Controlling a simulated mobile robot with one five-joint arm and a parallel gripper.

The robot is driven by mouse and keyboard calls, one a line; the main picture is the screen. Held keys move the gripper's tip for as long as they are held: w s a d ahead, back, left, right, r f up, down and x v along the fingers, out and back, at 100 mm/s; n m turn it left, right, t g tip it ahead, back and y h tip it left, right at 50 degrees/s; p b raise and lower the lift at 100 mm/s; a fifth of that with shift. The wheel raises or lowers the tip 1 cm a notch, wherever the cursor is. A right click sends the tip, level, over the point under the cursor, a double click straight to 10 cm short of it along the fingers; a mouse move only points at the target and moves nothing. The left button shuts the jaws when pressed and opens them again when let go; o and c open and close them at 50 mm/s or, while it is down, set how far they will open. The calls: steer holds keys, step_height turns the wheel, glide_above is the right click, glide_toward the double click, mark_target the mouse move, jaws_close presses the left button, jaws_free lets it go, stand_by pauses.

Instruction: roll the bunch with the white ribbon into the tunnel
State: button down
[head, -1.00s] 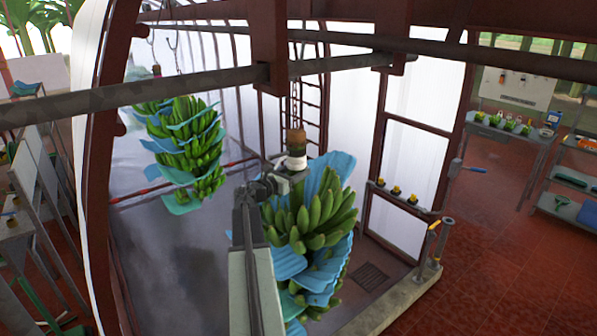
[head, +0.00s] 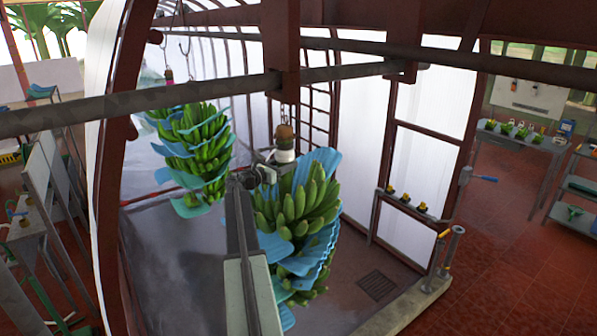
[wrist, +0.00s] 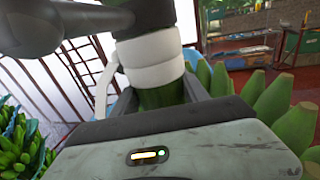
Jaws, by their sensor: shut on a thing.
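The bunch with the white ribbon (head: 285,156) hangs upright by a chain below the overhead rail, with green bananas (head: 300,205) and blue sheets between its hands. In the wrist view, the white ribbon (wrist: 150,62) wraps the stem just above my jaws. My gripper (head: 268,174) is shut on this bunch's green stem, below the ribbon; it also shows in the wrist view (wrist: 160,97). The tunnel (head: 370,150) has white sheet walls and dark red ribs. The bunch hangs at its near part.
Another bunch (head: 195,150) with a pink ribbon (head: 168,75) hangs at the left, deeper in, close to the held one. The grey rail (head: 130,98) crosses overhead. Short posts (head: 443,255) stand on a kerb at the right. Open floor (head: 185,270) lies below.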

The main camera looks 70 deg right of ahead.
steer(key=w+d, duration=0.1)
steer(key=w, duration=0.1)
steer(key=w+d, duration=0.1)
steer(key=w, duration=0.1)
steer(key=w+d, duration=0.2)
steer(key=shift+w, duration=0.1)
steer(key=c, duration=0.6)
jaws_free()
steer(key=shift+w, duration=0.1)
steer(key=v, duration=0.8)
steer(key=shift+d, duration=0.1)
